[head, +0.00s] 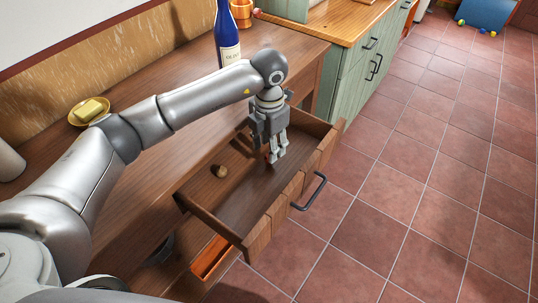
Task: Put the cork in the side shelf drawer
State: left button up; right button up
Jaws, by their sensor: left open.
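The cork (220,171), small and tan-brown, lies in the left part of the open wooden drawer (226,229). The drawer is pulled out from the wooden side shelf (160,205) and has a dark handle (311,194) on its front. My left gripper (276,158) points down over the far right part of the drawer, apart from the cork and to its right. Its fingers are open and hold nothing that I can see. Something small and reddish shows beside the fingertips; I cannot tell what it is. My right gripper is not in view.
On the shelf top stand a blue bottle (227,38), an orange pot (241,12) and a yellow dish (85,118) with a pale yellow block. A green cabinet (343,84) stands behind. The tiled floor at right is clear.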

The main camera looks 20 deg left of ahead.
pick_arm(q)
notch_tip(320, 180, up, 7)
dwell(0.3)
dwell(1.1)
